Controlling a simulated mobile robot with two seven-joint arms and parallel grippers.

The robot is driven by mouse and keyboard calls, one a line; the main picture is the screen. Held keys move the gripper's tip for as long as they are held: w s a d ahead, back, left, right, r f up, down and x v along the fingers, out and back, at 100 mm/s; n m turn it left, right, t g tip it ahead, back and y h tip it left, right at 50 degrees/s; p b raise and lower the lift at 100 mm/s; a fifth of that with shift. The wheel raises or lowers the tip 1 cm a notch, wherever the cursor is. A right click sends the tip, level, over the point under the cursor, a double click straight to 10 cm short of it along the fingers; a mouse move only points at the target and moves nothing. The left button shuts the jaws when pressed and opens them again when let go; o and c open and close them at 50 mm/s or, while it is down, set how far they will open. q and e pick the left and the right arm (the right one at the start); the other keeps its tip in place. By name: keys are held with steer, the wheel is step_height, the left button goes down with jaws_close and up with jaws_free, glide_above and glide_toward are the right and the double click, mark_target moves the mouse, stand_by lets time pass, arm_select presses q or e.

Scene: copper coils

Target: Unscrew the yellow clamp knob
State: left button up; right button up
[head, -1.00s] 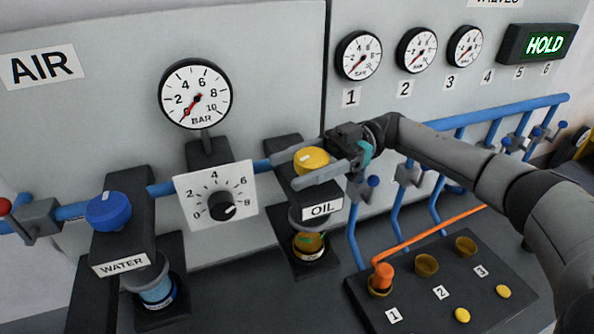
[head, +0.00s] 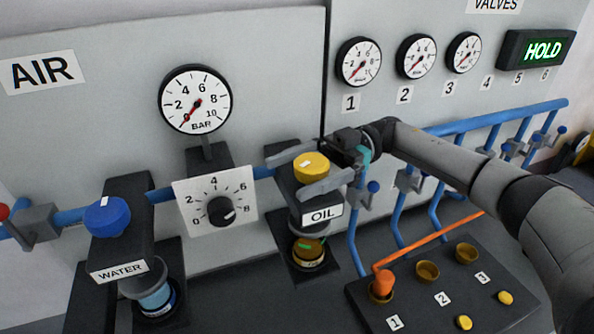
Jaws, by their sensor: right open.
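The yellow clamp knob (head: 311,166) is a round cap with a white mark. It sits on top of the dark clamp block labelled OIL (head: 322,215). My right gripper (head: 286,178) is open, with one finger behind the knob and the other in front of it. A gap shows between the knob and the fingers. Below the block is a glass bowl (head: 308,250) with amber and green tones. My left gripper is not in view.
Left stands the WATER unit with a blue knob (head: 107,216). Between them is a white dial plate (head: 243,199). Blue pipes with valves (head: 373,188) stand right of the clamp. A socket box (head: 360,297) with an orange plug (head: 382,283) is at lower right.

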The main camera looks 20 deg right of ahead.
steer(key=shift+d, duration=0.1)
steer(key=w+d+b, duration=0.2)
steer(key=d+b, duration=0.9)
steer(key=shift+d+b, duration=0.3)
steer(key=shift+b, duration=0.1)
stand_by(0.3)
